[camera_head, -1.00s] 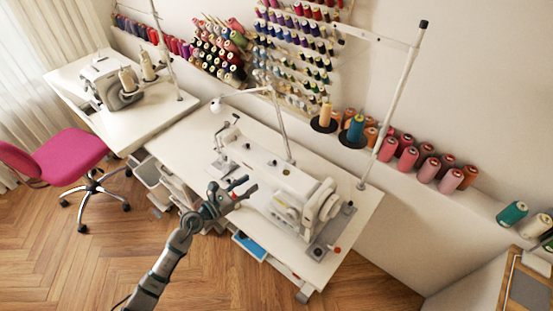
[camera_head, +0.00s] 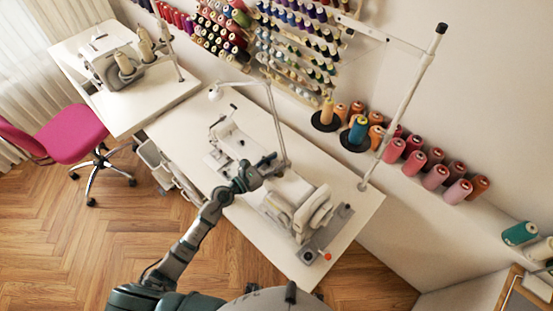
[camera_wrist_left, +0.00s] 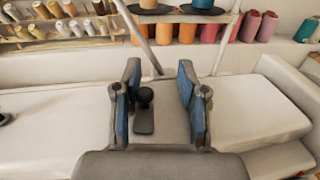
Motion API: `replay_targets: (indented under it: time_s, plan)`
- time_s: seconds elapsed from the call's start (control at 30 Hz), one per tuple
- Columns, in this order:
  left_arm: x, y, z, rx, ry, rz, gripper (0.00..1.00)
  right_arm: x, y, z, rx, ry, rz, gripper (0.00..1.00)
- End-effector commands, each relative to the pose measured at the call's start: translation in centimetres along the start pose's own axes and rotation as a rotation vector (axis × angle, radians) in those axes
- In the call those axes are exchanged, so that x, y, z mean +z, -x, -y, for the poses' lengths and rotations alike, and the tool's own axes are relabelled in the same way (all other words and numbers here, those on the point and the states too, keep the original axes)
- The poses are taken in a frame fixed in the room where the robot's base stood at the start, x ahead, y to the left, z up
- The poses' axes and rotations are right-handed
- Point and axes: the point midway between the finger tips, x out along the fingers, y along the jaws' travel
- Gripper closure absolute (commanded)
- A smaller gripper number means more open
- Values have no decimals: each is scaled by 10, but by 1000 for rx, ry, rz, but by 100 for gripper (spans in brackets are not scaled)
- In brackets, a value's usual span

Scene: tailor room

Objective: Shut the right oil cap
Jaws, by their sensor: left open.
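The white sewing machine (camera_head: 307,209) stands on the white table. In the left wrist view its long white body (camera_wrist_left: 60,118) crosses the picture. A dark oil cap with a round black knob and a small grey flap (camera_wrist_left: 145,108) is on the top of the machine, between my finger pads and apart from both; the flap looks raised, but I cannot tell its exact angle. My left gripper (camera_head: 268,165) is over the middle of the machine, and in the left wrist view its blue-padded fingers (camera_wrist_left: 159,98) are spread wide. In the head view the gripper hides this cap. My right gripper is not in view.
A thin lamp pole (camera_head: 278,125) rises behind the gripper. A tall white thread stand (camera_head: 408,100) is at the table's back right. Thread spools (camera_head: 435,177) line the ledge behind. Another dark part (camera_wrist_left: 5,118) shows at the far left of the left wrist view.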

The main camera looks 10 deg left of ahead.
Motion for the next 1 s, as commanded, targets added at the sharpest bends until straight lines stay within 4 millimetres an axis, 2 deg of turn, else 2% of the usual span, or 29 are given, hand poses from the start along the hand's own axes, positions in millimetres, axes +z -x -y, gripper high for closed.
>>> replay_targets:
  time_s: [0.07, 0.23, 0.27, 0.5, 0.8, 1.0]
  plan:
    - [0, 3, -2, 0, 4, 1, 60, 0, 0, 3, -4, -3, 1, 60]
    - [0, 6, -6, 1, 6, 4, 99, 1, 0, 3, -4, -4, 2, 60]
    - [0, 5, -6, 1, 6, 3, 100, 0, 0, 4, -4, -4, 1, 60]
    - [-1, 1, -5, 9, -3, -3, 100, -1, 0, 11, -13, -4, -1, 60]
    - [-1, 0, -3, 3, -1, -2, 100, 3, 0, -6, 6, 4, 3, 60]
    - [-1, 0, -2, 3, 0, -2, 100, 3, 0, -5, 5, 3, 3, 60]
